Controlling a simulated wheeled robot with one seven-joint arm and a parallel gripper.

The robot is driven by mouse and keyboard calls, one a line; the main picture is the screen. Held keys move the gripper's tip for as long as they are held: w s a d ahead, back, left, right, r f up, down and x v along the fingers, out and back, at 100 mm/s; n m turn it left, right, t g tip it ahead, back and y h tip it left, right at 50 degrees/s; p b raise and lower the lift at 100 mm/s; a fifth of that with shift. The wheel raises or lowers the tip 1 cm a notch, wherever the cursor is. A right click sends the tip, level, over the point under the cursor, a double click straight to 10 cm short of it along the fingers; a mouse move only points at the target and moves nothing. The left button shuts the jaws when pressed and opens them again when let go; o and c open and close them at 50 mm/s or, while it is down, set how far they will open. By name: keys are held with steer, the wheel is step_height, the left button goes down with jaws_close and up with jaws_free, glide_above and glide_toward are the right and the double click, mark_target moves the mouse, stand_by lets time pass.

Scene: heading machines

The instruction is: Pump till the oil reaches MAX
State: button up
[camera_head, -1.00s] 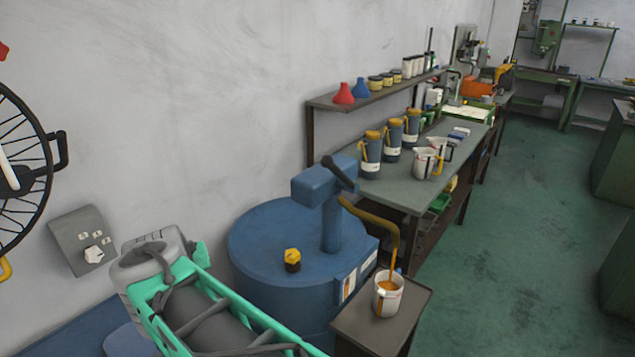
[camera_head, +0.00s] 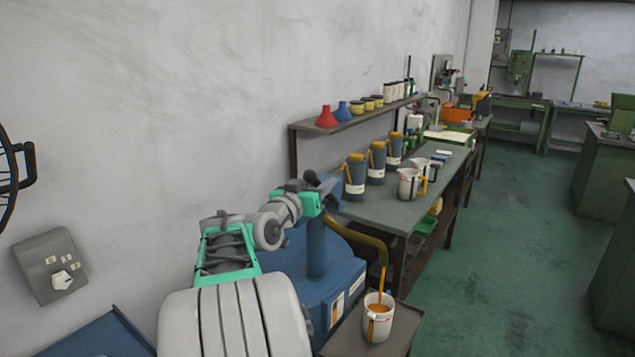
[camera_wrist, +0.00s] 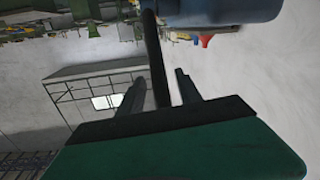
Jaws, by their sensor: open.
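The blue oil drum (camera_head: 345,272) has a blue pump head on top with a dark crank handle (camera_head: 311,177). A brown curved spout (camera_head: 358,236) comes off the pump, and a stream of oil (camera_head: 383,281) runs from it into a white measuring jug (camera_head: 378,326). Orange-brown oil shows inside the jug; I cannot read its MAX mark. My gripper (camera_head: 316,192) is at the pump handle. In the wrist view my gripper (camera_wrist: 157,88) is open, with the dark handle rod (camera_wrist: 154,55) running between its two fingers, seemingly not clamped.
The jug stands on a small dark stand (camera_head: 396,338) beside the drum. Behind are a long bench (camera_head: 390,208) with several oil cans and other jugs, and a wall shelf (camera_head: 352,120). A grey switch box (camera_head: 50,266) is on the left wall. Green floor to the right is clear.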

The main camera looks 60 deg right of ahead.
jaws_close()
stand_by(0.4)
steer(key=shift+f, duration=0.1)
stand_by(0.9)
